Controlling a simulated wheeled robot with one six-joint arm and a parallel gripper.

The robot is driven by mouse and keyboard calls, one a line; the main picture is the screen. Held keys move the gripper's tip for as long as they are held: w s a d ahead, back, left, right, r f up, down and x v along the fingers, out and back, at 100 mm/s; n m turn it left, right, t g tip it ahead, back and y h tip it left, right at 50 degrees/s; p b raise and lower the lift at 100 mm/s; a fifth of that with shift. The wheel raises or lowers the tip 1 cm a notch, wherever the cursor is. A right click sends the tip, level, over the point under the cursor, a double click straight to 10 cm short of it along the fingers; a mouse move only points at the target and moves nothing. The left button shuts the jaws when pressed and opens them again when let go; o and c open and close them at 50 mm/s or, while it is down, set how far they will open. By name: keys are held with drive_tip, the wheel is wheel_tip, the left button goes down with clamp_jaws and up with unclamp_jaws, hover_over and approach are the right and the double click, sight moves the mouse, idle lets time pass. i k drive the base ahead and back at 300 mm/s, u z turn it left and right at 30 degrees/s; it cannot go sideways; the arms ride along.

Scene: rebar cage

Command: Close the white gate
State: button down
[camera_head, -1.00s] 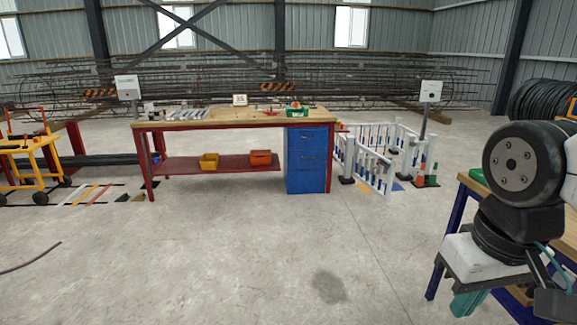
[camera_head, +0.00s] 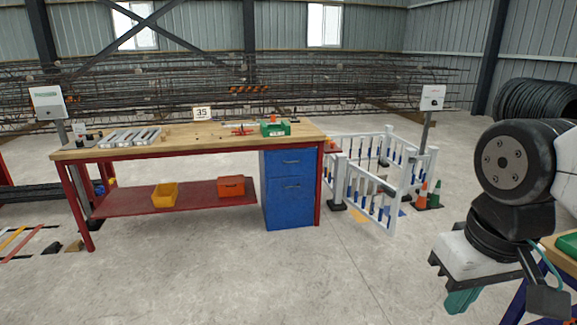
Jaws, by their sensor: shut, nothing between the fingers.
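The white gate (camera_head: 370,202) is a low picket panel with blue lower bars, on the near side of a white fenced pen right of the workbench. It stands open, angled out towards me from the left post (camera_head: 338,182). Its free end is apart from the right post (camera_head: 404,180), leaving a gap. My gripper (camera_head: 462,302) is at the lower right, far nearer to me than the gate and touching nothing. Its teal fingers point down, shut and empty, and are partly hidden by its own body.
A workbench (camera_head: 200,138) with a blue drawer cabinet (camera_head: 288,195) stands left of the pen. Orange and green cones (camera_head: 421,195) stand by the pen's right side. Another table (camera_head: 560,250) is at the right edge, behind my arm. The floor before the gate is clear.

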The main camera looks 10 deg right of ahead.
sight(389, 230)
drive_tip(key=z, duration=0.2)
drive_tip(key=i, duration=2)
drive_tip(key=z, duration=0.55)
drive_tip(key=i, duration=1.75)
drive_tip(key=z, duration=0.3)
